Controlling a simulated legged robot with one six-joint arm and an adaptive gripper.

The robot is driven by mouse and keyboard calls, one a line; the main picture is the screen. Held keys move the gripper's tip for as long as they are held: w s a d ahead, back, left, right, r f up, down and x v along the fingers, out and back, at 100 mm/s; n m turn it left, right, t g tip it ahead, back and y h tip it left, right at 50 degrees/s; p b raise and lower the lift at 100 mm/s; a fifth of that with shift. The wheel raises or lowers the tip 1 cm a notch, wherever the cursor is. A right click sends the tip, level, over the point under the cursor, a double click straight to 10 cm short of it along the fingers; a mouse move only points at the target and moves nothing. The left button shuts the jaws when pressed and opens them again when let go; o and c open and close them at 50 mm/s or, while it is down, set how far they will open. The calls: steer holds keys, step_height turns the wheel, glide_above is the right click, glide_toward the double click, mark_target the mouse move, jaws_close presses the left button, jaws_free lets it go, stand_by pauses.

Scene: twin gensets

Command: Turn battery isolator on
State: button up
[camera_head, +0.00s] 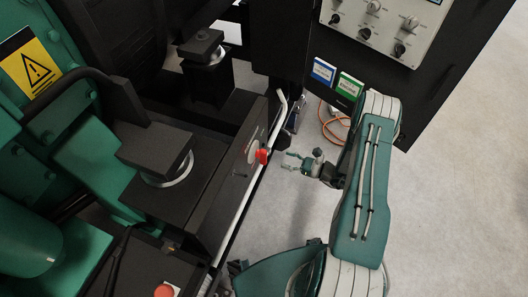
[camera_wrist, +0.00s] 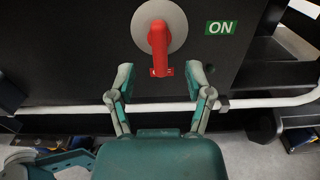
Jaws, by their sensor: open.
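The battery isolator has a red handle (camera_wrist: 158,42) on a round grey plate (camera_wrist: 178,22), set in a dark panel. The handle points down, over a small red label (camera_wrist: 170,72) that it mostly covers. A green ON label (camera_wrist: 221,27) is to the right of the plate. In the head view the red handle (camera_head: 262,156) sticks out of the black frame's side. My gripper (camera_wrist: 161,76) is open and empty, its fingers to either side of the handle's lower end in the picture. In the head view my gripper (camera_head: 285,161) is right of the handle, with a gap between them.
A white rail (camera_wrist: 80,108) runs across the panel below the handle. A control panel with knobs (camera_head: 385,25) and blue and green binders (camera_head: 323,71) stand at the upper right. An orange cable (camera_head: 333,128) lies on the floor. Open floor (camera_head: 450,200) is at the right.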

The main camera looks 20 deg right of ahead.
mark_target(264, 152)
steer(key=x, duration=0.9)
steer(key=shift+a, duration=0.15)
jaws_close()
